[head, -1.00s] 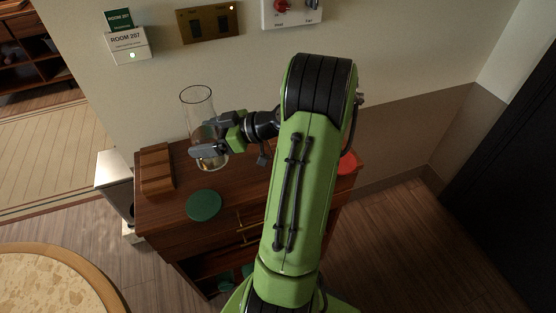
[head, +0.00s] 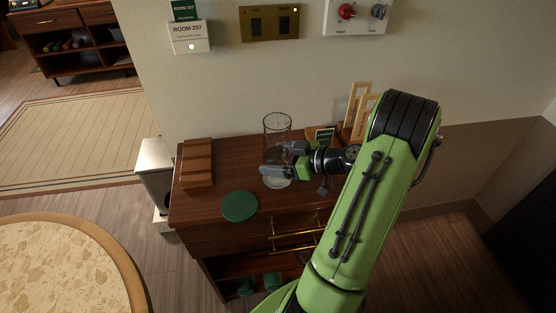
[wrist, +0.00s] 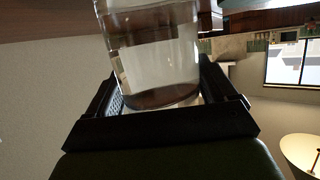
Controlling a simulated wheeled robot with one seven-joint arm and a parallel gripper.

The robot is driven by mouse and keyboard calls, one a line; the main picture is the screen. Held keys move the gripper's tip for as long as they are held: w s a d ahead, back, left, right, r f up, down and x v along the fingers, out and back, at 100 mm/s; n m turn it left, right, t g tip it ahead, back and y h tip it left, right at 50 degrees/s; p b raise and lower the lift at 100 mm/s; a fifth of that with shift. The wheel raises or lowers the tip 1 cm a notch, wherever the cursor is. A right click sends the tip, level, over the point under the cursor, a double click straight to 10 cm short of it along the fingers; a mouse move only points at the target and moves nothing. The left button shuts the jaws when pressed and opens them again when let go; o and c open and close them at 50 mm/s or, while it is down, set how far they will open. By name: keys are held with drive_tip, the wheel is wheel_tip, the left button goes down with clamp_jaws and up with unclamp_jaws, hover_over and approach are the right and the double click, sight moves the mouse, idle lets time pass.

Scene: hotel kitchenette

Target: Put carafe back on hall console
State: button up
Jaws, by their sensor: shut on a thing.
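The clear glass carafe (head: 277,126) is upright, with some clear liquid low in it. My gripper (head: 275,168) comes from the right and is shut on its lower part. In the head view the carafe overlaps the top of a brown wooden cabinet (head: 225,160); I cannot tell whether its base touches the wood. The wrist view shows the carafe (wrist: 150,45) between the dark fingers. Another dark wooden console (head: 75,32) with drawers and shelves stands far off at the upper left. I cannot tell which one is the hall console.
A round green mat (head: 239,206) lies at the cabinet's front; a slatted wooden rack (head: 198,165) is on its left. A small green sign (head: 324,136) and wooden frames (head: 358,105) stand behind my gripper. A round table (head: 65,270) is at lower left. Floor with a rug (head: 80,130) is open beyond.

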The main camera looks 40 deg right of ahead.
drive_tip(key=shift+r, duration=0.15)
drive_tip(key=o, duration=1.6)
drive_tip(key=shift+c, duration=0.2)
drive_tip(key=p+v, duration=0.2)
drive_tip(key=v, duration=1)
